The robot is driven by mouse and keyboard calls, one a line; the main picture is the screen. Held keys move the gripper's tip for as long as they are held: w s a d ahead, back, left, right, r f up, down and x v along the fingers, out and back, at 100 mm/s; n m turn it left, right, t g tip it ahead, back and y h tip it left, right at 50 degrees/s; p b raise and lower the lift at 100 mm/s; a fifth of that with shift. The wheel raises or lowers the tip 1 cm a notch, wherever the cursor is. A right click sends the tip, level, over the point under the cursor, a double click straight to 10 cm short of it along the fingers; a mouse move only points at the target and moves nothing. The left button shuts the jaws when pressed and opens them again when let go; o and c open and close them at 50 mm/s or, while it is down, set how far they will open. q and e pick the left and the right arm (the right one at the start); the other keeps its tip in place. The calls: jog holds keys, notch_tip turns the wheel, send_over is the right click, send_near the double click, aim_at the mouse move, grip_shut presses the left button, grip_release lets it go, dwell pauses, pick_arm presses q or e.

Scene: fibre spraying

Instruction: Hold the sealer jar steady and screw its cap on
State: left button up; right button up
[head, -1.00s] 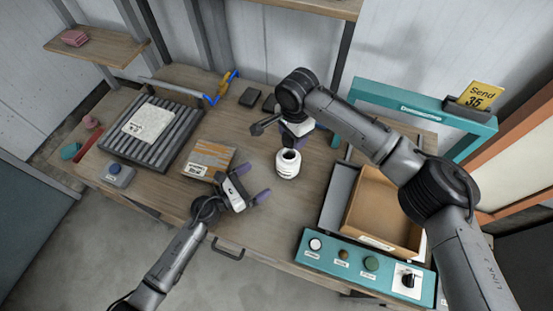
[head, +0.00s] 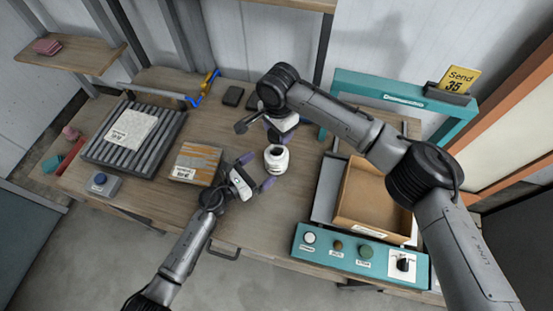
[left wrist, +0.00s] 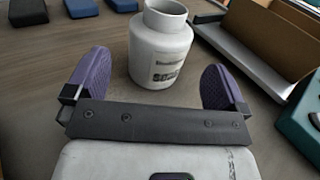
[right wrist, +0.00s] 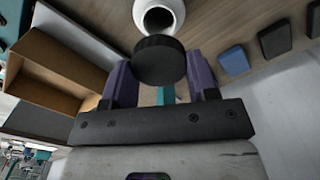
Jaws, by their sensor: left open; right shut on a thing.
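The white sealer jar (head: 277,160) stands upright and uncapped on the table. It also shows in the left wrist view (left wrist: 160,50), with a printed label, and at the top of the right wrist view (right wrist: 160,14). My left gripper (head: 256,173) is open and low over the table, its purple fingers (left wrist: 155,85) pointing at the jar, one toward each side and not closed on it. My right gripper (head: 285,133) is behind the jar. In the right wrist view it is shut on the black round cap (right wrist: 158,60), held apart from the jar mouth.
An open cardboard box (head: 372,205) stands right of the jar, behind a teal button panel (head: 350,250). A labelled carton (head: 197,163) lies to the left, beside a roller rack (head: 105,150). Dark blocks (head: 233,96) lie at the back.

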aim_at(267, 163)
pick_arm(q)
jog(key=shift+x, duration=3.2)
jog(key=shift+c, duration=0.5)
jog(key=c, duration=1.1)
pick_arm(e)
jog(key=shift+f, duration=2.5)
jog(key=shift+s+f, duration=0.1)
jog(key=shift+f, duration=0.05)
jog(key=shift+f, duration=0.75)
jog(key=shift+f, duration=0.55)
